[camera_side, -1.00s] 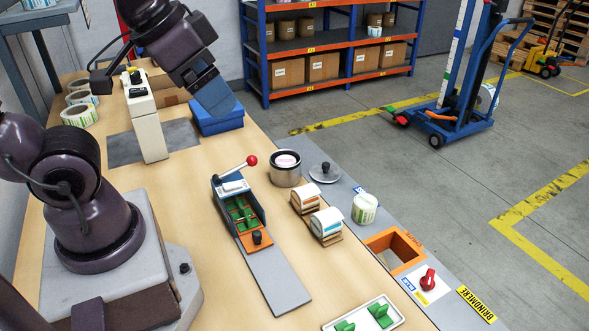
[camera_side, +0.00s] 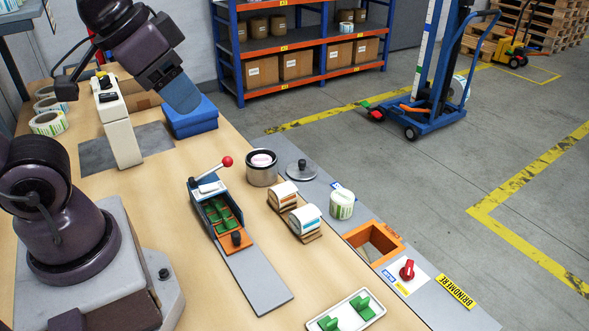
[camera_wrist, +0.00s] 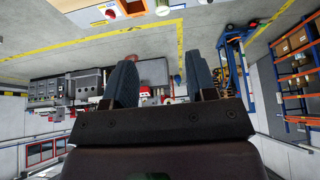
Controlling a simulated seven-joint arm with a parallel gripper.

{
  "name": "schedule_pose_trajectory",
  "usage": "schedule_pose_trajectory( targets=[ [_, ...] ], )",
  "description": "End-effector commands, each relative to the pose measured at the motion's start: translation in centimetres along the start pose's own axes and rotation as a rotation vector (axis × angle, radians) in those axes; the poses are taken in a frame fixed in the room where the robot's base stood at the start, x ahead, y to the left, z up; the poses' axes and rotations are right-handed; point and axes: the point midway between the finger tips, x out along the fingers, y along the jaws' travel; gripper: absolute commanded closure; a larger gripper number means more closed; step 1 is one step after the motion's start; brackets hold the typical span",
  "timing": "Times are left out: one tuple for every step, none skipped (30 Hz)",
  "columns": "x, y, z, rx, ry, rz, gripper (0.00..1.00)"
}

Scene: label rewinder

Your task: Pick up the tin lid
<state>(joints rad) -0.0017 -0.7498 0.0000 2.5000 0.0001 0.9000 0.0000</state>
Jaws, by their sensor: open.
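The tin lid (camera_side: 302,169) is a flat grey metal disc with a black knob on top. It lies on the grey strip along the table's far edge, right of the open tin (camera_side: 262,170), which has a pinkish top showing inside. My gripper (camera_side: 183,94) is up at the back left in the side view, above or in front of a blue box (camera_side: 192,122), well apart from the lid. In the wrist view, my gripper's two blue-grey fingers (camera_wrist: 165,82) stand wide apart with nothing between them. The lid cannot be made out in the wrist view.
A blue device (camera_side: 218,212) with a red-knobbed lever stands left of the tin. Label rolls on wooden stands (camera_side: 305,222), a white-green roll (camera_side: 341,205), an orange-framed opening (camera_side: 374,243) and a red knob (camera_side: 407,269) lie toward the front right.

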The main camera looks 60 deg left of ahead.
Motion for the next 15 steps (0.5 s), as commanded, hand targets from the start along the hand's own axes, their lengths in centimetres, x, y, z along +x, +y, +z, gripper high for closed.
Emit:
schedule_pose_trajectory(
  targets=[
    [0.2,-0.1,0.1,-0.006,-0.013,-0.004,0.48],
    [0.5,-0.2,0.1,-0.010,-0.026,-0.005,0.48],
    [1.1,-0.4,0.2,-0.017,-0.053,-0.008,0.48],
    [1.6,-0.5,0.3,-0.023,-0.078,-0.010,0.48],
    [2.1,-0.7,0.3,-0.031,-0.104,-0.013,0.48],
    [2.8,-1.0,0.1,-0.043,-0.143,-0.016,0.48],
    [3.5,-1.2,-0.1,-0.054,-0.173,-0.019,0.48],
    [4.2,-1.5,-0.4,-0.065,-0.200,-0.022,0.48],
    [5.2,-1.9,-0.8,-0.081,-0.233,-0.026,0.48],
    [6.0,-2.3,-1.3,-0.095,-0.252,-0.029,0.48],
    [6.8,-2.6,-1.8,-0.108,-0.271,-0.032,0.48],
    [8.0,-3.1,-2.4,-0.126,-0.291,-0.036,0.48],
    [8.9,-3.6,-2.8,-0.140,-0.304,-0.040,0.48],
    [9.9,-4.0,-3.3,-0.153,-0.315,-0.044,0.48],
    [11.2,-4.6,-3.9,-0.171,-0.329,-0.049,0.48]
  ],
)
